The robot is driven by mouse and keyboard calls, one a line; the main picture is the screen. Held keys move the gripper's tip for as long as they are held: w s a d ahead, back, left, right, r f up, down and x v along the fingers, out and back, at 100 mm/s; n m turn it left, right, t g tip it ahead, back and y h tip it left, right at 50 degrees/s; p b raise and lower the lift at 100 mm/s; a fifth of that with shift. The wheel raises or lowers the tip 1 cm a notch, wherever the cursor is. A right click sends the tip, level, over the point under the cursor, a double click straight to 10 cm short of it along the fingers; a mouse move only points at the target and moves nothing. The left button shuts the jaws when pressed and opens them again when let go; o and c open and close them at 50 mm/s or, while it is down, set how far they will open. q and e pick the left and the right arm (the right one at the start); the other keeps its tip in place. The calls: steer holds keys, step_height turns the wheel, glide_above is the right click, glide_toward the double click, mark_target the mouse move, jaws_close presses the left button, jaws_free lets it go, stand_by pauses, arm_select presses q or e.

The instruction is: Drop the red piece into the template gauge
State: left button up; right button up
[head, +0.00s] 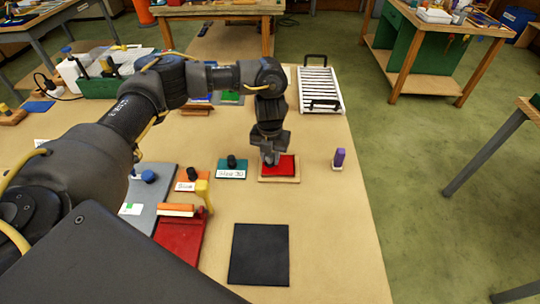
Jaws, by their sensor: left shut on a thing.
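My left gripper (270,158) points down from the arm that reaches across the table, and it is shut on the red piece (284,167). The red piece is a flat red square, partly covered by the gripper. It lies over a light wooden square base (280,180), which looks like the template gauge; its rim shows around the red. I cannot tell whether the piece rests fully inside the rim or sits slightly above it. My right gripper is not in view.
A teal labelled block (225,175) and an orange labelled block (186,187) stand left of the gauge. A purple item (339,157) stands to its right. A black mat (259,254) and a red tray (180,240) lie nearer. A white slatted rack (318,88) is behind.

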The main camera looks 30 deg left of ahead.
arm_select(q)
steer(key=shift+f+b, duration=0.65)
steer(key=shift+f, duration=0.25)
steer(key=o, duration=1)
step_height(320, 180, up, 11)
steer(key=shift+f+b, duration=0.1)
steer(key=shift+b, duration=0.4)
